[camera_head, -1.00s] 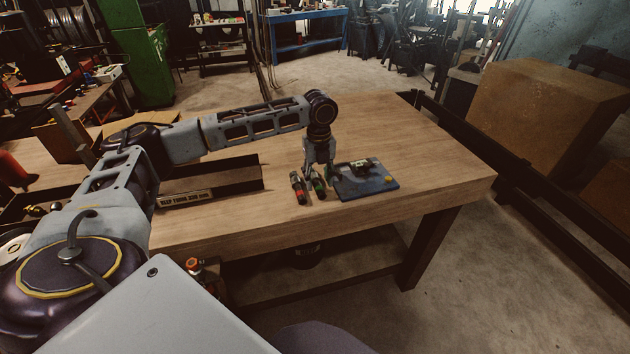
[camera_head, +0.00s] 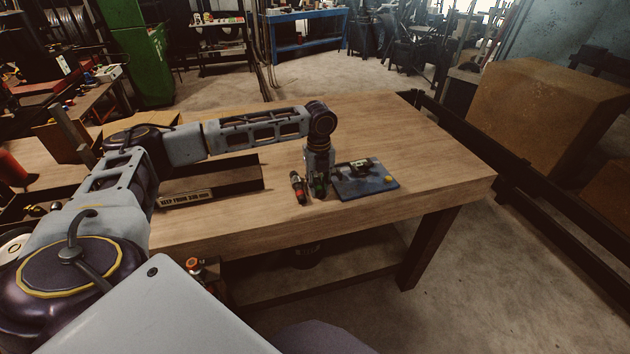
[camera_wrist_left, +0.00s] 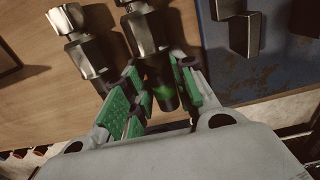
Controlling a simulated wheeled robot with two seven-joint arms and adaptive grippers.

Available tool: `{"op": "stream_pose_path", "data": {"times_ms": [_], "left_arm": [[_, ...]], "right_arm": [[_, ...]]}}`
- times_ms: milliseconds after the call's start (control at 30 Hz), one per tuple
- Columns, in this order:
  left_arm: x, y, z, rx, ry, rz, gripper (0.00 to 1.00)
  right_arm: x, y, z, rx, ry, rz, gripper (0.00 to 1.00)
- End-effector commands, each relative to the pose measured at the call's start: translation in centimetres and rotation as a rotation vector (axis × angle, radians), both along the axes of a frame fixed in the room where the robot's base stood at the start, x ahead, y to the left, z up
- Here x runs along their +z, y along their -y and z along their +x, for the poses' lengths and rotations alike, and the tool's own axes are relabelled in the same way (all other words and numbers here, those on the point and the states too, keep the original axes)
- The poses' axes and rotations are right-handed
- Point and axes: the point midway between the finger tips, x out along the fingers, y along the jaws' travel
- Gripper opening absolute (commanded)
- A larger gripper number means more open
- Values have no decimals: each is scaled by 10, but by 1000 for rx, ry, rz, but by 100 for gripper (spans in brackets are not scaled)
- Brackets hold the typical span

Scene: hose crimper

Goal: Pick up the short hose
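Two short dark hose pieces with metal end fittings lie side by side on the wooden workbench. The one with a green band (camera_wrist_left: 163,90) is between the green-padded fingers of my left gripper (camera_head: 319,190). The pads sit close against both its sides, and the gripper looks shut on it. Its metal fitting (camera_wrist_left: 145,30) points away from the palm in the left wrist view. The other piece, with a red-orange band (camera_head: 298,190), lies just left of the gripper, and its metal fitting (camera_wrist_left: 85,52) shows in the left wrist view. My right gripper is not in view.
A blue plate (camera_head: 366,183) with a dark metal part and a yellow knob lies close on the right. A dark tray (camera_head: 235,173) with a text label stands left. The bench top (camera_head: 400,135) is clear behind, and its right edge is beyond the plate.

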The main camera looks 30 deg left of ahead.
Motion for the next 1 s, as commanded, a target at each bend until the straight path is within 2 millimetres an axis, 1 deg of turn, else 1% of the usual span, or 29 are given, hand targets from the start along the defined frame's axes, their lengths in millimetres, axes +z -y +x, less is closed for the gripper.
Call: {"op": "stream_pose_path", "data": {"times_ms": [33, 100, 167, 467, 667, 867, 1000], "left_arm": [[0, 0, 0, 0, 0, 0, 16], [0, 0, 0, 0, 0, 0, 7], [0, 0, 0, 0, 0, 0, 0], [1, 0, 0, 0, 1, 0, 0], [8, 0, 0, 0, 1, -1, 0], [29, 0, 1, 0, 2, -1, 0], [51, 0, 1, 0, 4, 0, 0]], "right_arm": [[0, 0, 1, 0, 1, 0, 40], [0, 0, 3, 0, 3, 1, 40], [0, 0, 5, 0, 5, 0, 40], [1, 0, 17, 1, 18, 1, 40], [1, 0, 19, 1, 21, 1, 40], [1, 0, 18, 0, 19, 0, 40], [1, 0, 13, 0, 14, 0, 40]]}}
